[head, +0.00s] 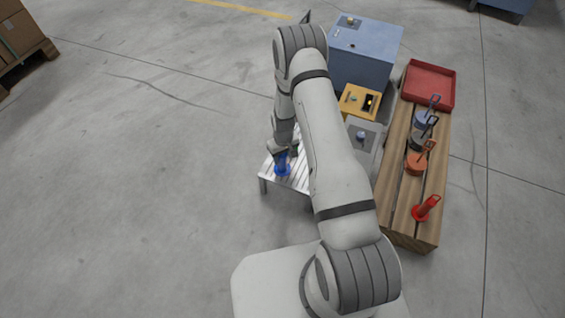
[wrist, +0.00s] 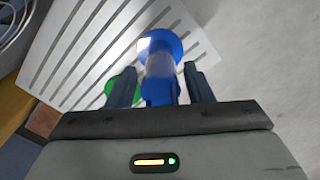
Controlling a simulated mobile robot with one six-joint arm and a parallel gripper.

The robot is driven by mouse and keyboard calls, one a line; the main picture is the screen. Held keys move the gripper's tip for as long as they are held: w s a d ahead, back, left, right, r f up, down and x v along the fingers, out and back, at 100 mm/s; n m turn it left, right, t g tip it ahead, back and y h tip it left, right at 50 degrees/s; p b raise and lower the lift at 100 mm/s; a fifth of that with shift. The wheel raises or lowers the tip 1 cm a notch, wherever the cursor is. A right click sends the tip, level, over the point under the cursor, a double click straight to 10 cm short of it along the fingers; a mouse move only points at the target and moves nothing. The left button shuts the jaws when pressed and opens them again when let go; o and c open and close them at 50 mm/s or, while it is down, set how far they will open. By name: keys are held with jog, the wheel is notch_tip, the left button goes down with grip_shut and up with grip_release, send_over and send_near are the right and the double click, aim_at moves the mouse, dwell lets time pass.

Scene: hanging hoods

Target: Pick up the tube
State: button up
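A blue tube (head: 283,169) with a wide round blue flange stands on a pale slatted table (head: 296,181). In the wrist view the tube (wrist: 160,68) has a clear or greyish middle and a blue end nearer my gripper. My gripper (wrist: 162,84) has one finger on each side of the tube, with a narrow gap showing on both sides, so it looks open around it. In the head view my gripper (head: 281,151) is just above the flange and partly hides the tube.
A green round thing (wrist: 118,86) is partly hidden behind a finger.

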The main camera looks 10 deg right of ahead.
grip_shut()
dwell(0.4)
